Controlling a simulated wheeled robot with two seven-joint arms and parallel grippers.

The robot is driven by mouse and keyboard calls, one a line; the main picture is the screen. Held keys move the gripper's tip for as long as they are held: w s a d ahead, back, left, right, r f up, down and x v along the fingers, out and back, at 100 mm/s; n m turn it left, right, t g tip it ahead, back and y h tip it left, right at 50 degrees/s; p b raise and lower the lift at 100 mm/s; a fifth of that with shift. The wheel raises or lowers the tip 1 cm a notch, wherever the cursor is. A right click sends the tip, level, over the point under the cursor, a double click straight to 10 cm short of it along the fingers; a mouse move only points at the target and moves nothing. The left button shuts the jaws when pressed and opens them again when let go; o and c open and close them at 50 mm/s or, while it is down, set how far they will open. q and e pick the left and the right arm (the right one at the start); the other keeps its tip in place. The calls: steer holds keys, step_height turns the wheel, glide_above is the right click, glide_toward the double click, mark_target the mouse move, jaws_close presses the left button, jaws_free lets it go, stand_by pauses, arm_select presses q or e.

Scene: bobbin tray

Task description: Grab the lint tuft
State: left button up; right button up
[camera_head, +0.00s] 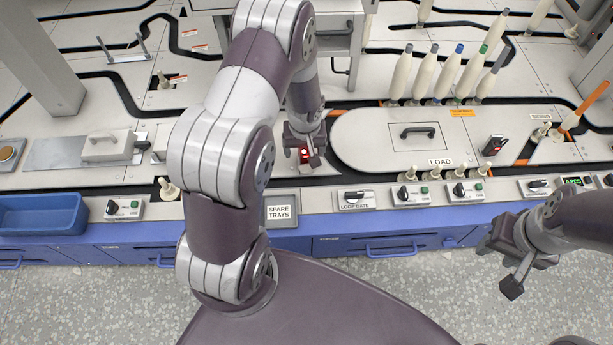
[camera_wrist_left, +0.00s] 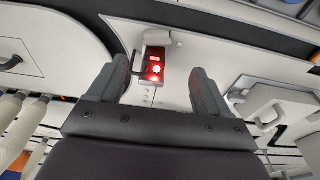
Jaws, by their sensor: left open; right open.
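I cannot make out a lint tuft in either view. My left gripper (camera_head: 306,152) is over the track beside the white oval loading plate, above a small dark box with glowing red lights (camera_wrist_left: 153,68). In the left wrist view this gripper (camera_wrist_left: 160,88) is open, with the box beyond and between its two fingers and nothing seen held. In the head view the arm and gripper hide most of the box. My right gripper (camera_head: 507,264) is open and empty, off the front edge of the bench at the right, above the floor.
The oval plate (camera_head: 350,140) with a handle lies right of the left gripper. Several pale bobbins (camera_head: 424,78) stand behind it. A similar dark box (camera_head: 495,144) sits at its right. Switch panels (camera_head: 353,198) line the front edge. A blue bin (camera_head: 40,214) is far left.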

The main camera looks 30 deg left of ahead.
arm_select(q)
steer(key=b, duration=0.2)
glide_above(307, 165)
steer(key=f, duration=0.4)
steer(key=shift+s+a+f, duration=0.15)
steer(key=shift+s+f, duration=0.1)
steer(key=shift+s, duration=0.1)
steer(key=f+b, duration=0.3)
steer(key=f, duration=0.2)
steer(key=shift+w, duration=0.2)
steer(key=c, duration=1.2)
steer(key=shift+c, duration=0.4)
